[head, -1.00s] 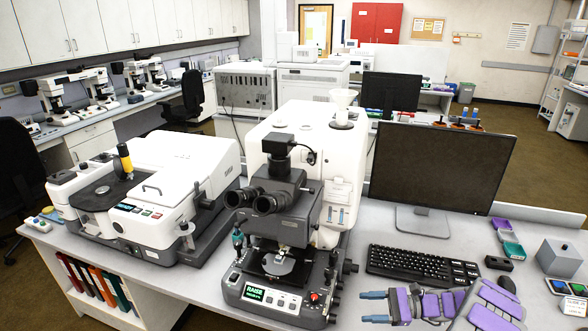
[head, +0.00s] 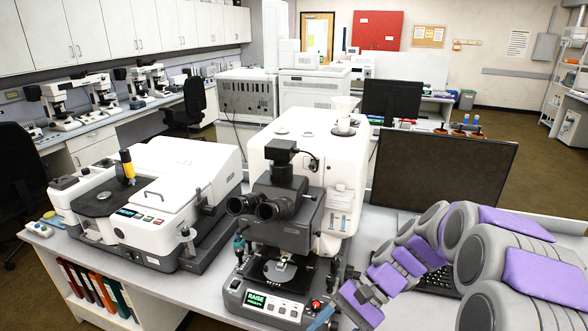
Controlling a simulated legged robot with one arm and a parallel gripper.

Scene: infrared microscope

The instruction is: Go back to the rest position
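My arm comes in from the right with grey links and purple panels. My gripper (head: 325,317) is at the bottom edge of the head view, just right of the microscope's base. One blue finger shows; the rest is cut off or hidden, so its opening is unclear. No held object is visible. The infrared microscope (head: 335,160), white with a dark eyepiece head (head: 285,212), stands upright at the middle of the bench. Its small front screen (head: 257,300) reads "RAISE" in green. A light round piece (head: 279,270) lies on its dark stage.
A white instrument (head: 185,165) stands left on the bench (head: 215,290). A dark monitor (head: 440,165) stands behind my arm, which partly covers the keyboard (head: 437,280). Bench surface is clear between the white instrument and the microscope's front.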

